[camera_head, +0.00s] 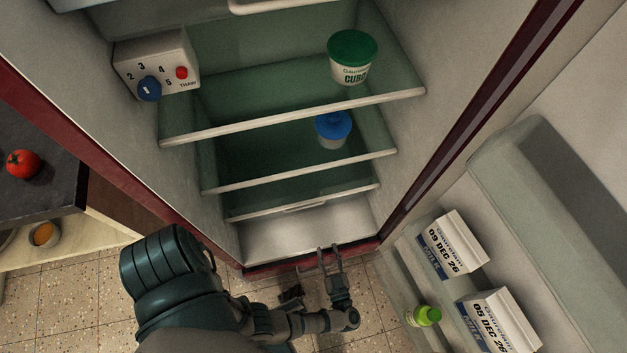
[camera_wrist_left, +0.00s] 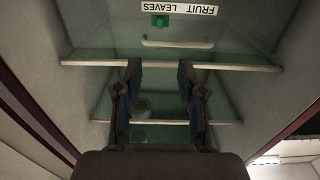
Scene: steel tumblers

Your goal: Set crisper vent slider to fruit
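The crisper vent slider (camera_wrist_left: 160,21) is a small green knob in the left wrist view. It sits at the left end of a white label (camera_wrist_left: 189,10) reading FRUIT and LEAVES. The label appears upside down there, and the knob seems to be at the LEAVES end. The pale crisper handle (camera_wrist_left: 178,43) runs beside it. In the head view I cannot make out the slider. My left gripper (camera_head: 330,262) is low at the open fridge front, fingers apart and empty. Its fingers (camera_wrist_left: 160,72) point toward the crisper, apart from the slider. My right gripper is not in view.
Shelves hold a green-lidded tub (camera_head: 351,60) and a blue-lidded tub (camera_head: 333,130). A dial box (camera_head: 155,62) is at upper left. The open door at right holds milk cartons (camera_head: 452,243) and a green-capped bottle (camera_head: 424,316). A tomato (camera_head: 22,164) lies on the left counter.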

